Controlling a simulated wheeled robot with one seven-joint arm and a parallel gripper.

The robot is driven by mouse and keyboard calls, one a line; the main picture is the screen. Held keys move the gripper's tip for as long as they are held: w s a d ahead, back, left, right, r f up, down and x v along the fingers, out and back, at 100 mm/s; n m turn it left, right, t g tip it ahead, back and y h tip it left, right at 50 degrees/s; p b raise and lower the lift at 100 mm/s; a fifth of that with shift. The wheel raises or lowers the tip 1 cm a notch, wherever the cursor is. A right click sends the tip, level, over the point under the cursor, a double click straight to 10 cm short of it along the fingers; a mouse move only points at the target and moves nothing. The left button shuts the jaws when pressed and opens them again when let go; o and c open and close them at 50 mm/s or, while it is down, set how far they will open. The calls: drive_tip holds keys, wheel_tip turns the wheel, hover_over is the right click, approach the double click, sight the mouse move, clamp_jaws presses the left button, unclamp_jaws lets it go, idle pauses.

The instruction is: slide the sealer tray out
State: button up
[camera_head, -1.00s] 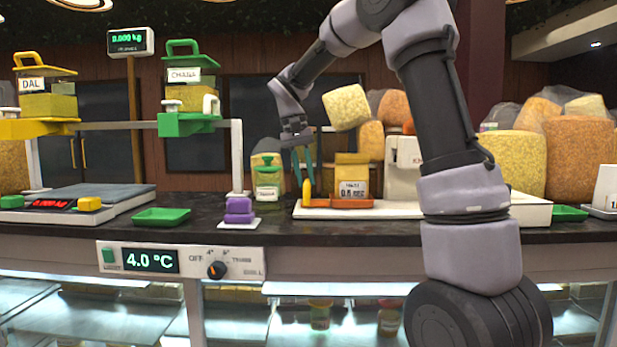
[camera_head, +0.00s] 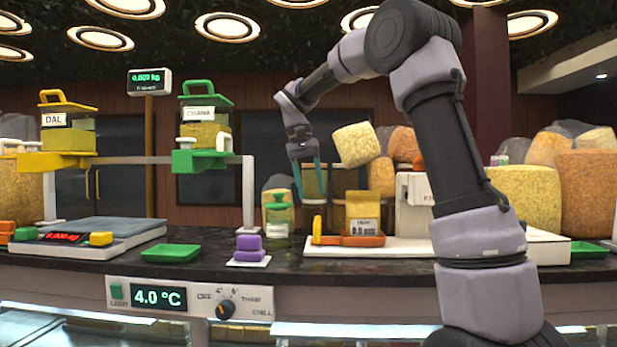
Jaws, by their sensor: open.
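The orange sealer tray (camera_head: 362,240) lies on the white sealer base (camera_head: 400,247) at the right of the counter. An upright yellow-orange handle (camera_head: 317,228) stands at its left end. A yellow packet with a white weight label (camera_head: 363,226) stands on the tray. My gripper (camera_head: 311,200), with teal fingers, points down above the handle. It is open, with a gap between the fingers, and appears apart from the handle. My arm hides part of the white sealer body (camera_head: 410,200).
A purple block (camera_head: 249,246), a green dish (camera_head: 170,253) and a scale (camera_head: 85,240) are to the left. A green-lidded jar (camera_head: 278,212) stands left of the tray. Dispensers hang on a rack (camera_head: 249,190). Large grain sacks (camera_head: 525,195) stand behind.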

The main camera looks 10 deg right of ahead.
drive_tip(key=r, duration=0.3)
drive_tip(key=shift+w+a+r, duration=0.15)
drive_tip(key=shift+a+r, duration=0.2)
drive_tip(key=shift+r, duration=0.05)
drive_tip(key=s+d+f+t+y, duration=0.2)
drive_tip(key=s+d+f+t, duration=0.1)
drive_tip(key=s, duration=0.9)
drive_tip(key=s+d+f+m+t+y, duration=0.1)
drive_tip(key=s+d+f+t, duration=0.3)
drive_tip(key=s, duration=0.8)
drive_tip(key=shift+s+d+f+t+y, duration=0.2)
drive_tip(key=shift+s+f+t+y, duration=0.15)
drive_tip(key=shift+f+y, duration=0.25)
idle(0.4)
